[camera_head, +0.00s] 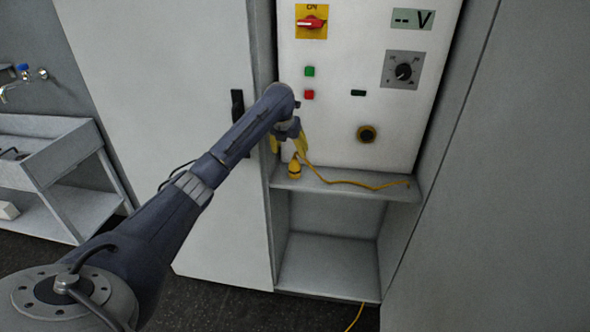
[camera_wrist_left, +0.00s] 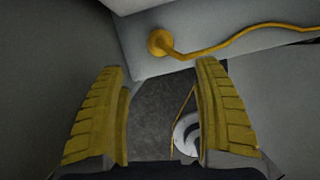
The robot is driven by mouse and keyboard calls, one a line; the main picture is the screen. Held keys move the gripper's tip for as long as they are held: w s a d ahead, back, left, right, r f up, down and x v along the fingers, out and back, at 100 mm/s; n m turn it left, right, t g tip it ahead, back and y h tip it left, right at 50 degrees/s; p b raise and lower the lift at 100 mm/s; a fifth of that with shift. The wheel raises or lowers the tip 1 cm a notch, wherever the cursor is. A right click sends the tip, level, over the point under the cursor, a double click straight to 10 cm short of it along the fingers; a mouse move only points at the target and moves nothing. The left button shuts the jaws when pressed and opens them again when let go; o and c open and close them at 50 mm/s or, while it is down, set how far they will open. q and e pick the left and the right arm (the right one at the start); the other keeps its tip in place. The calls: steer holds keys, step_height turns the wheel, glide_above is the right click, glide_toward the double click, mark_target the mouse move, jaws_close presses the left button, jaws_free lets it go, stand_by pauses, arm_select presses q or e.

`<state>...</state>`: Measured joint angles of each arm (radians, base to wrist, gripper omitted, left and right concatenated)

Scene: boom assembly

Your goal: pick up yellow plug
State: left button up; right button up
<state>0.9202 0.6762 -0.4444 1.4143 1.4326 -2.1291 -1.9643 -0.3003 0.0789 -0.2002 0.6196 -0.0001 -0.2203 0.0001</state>
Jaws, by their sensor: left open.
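The yellow plug (camera_head: 294,168) stands on the narrow shelf (camera_head: 345,187) under the control panel, near the shelf's left end. In the left wrist view the plug (camera_wrist_left: 160,42) shows from above as a round yellow end with a yellow cable (camera_wrist_left: 250,37) running off to the right. My left gripper (camera_head: 288,145) is just above the plug in the head view. In the wrist view its two yellow ribbed fingers (camera_wrist_left: 162,95) are spread wide with nothing between them, and the plug lies beyond the fingertips. My right gripper is in neither view.
A grey cabinet door (camera_head: 170,110) stands open at left. An empty compartment (camera_head: 330,247) lies below the shelf.

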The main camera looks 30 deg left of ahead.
mark_target(294, 167)
arm_select(q)
steer(key=x, duration=1.2)
steer(key=shift+w+f, duration=0.3)
jaws_close()
stand_by(0.4)
